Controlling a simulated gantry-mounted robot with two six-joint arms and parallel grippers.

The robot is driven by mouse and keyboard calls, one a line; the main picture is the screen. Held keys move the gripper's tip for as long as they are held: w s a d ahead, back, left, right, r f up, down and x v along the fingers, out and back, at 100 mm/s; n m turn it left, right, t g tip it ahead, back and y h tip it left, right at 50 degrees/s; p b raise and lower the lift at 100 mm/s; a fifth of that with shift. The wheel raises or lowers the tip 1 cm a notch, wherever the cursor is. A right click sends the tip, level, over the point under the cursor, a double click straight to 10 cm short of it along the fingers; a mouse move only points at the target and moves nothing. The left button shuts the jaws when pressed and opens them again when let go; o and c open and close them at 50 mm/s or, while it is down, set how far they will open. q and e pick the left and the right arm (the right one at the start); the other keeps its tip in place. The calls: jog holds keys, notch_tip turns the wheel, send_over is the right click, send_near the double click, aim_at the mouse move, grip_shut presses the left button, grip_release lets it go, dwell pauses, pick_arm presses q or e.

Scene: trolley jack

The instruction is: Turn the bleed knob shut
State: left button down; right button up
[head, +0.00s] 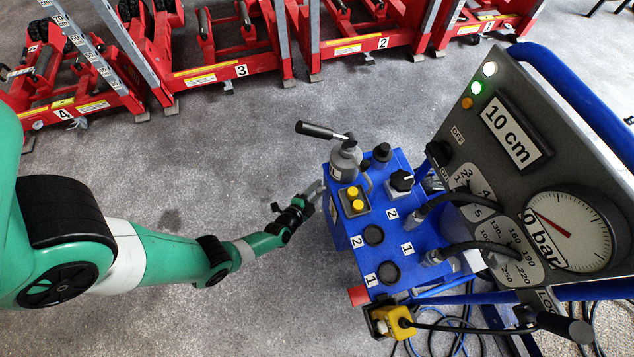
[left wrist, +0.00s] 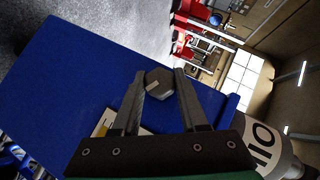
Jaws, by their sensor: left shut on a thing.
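The bleed knob (left wrist: 159,83) is a small dark grey, many-sided knob with a pale mark on its face, seen in the left wrist view against the blue pump unit (left wrist: 75,75). My left gripper (left wrist: 160,88) is shut on it, one finger on each side. In the head view my left gripper (head: 316,190) reaches the left side of the blue pump unit (head: 338,225). The knob is too small and covered to make out there. My right gripper is not in view.
A grey reservoir (head: 345,160) and a black-handled lever (head: 318,130) stand on the unit near my gripper. A grey gauge panel (head: 520,190) with hoses rises at right. Red jacks (head: 215,75) line the back. The grey floor at left is clear.

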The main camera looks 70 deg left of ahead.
pick_arm(q)
jog(key=shift+r+n+g+h+p, duration=0.15)
jog(key=shift+n+g+h+p, duration=0.2)
jog(key=shift+h+p, duration=0.2)
jog(key=shift+c, duration=2.2)
grip_release()
jog(key=p+v, duration=0.8)
jog(key=v, duration=0.3)
jog(key=shift+s, duration=0.25)
jog(key=shift+d, duration=0.1)
